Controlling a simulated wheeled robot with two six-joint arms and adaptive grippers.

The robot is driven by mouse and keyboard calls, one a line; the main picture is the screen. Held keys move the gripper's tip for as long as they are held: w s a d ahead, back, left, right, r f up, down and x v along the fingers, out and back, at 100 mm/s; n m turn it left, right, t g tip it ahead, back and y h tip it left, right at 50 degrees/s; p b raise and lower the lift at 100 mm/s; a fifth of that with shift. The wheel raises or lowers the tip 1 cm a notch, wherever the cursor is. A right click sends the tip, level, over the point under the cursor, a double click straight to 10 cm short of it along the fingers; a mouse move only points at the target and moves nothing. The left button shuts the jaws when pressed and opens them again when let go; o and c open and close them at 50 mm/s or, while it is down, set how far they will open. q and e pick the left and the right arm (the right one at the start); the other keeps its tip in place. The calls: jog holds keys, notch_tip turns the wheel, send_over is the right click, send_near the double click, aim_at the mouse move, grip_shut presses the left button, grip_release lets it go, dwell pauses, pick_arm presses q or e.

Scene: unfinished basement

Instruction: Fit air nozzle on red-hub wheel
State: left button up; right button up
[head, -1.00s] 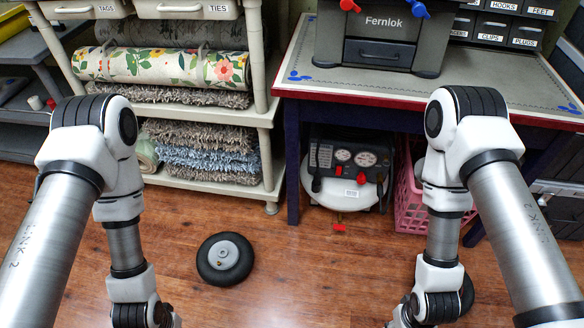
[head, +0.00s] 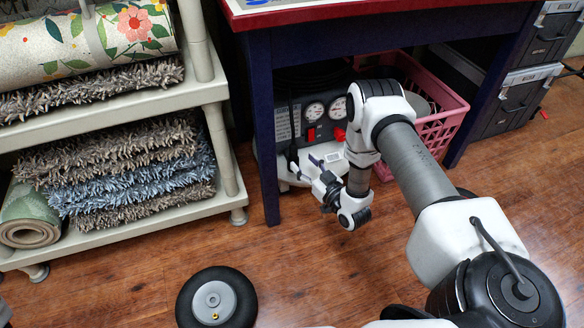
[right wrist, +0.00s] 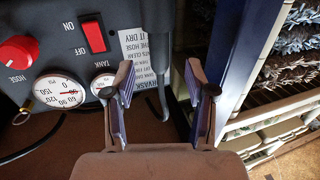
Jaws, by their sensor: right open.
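A wheel with a black tyre and grey hub (head: 216,301) lies flat on the floor at the bottom of the head view. No red hub shows. The air compressor (head: 318,122) stands under the table. A dark, slim handle, apparently the air nozzle (head: 292,150), hangs upright at its left side; it also shows in the right wrist view (right wrist: 162,45). My right gripper (head: 306,168) is open and empty in front of the compressor. In the right wrist view, the handle appears between the open fingertips (right wrist: 159,85), apart from both. My left gripper is out of view.
The table leg (head: 262,150) stands just left of the compressor, close to my right gripper. A pink basket (head: 440,125) is to the right under the table. A shelf (head: 110,222) with rolled and folded rugs stands left.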

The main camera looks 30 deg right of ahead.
aim_at(296, 154)
jog(key=w+b, duration=0.3)
jog(key=w, duration=0.2)
jog(key=shift+w+b, duration=0.25)
jog(key=shift+b, duration=0.05)
jog(key=shift+w+r, duration=0.1)
jog(key=shift+w, duration=0.25)
jog(key=shift+r, duration=0.15)
grip_shut()
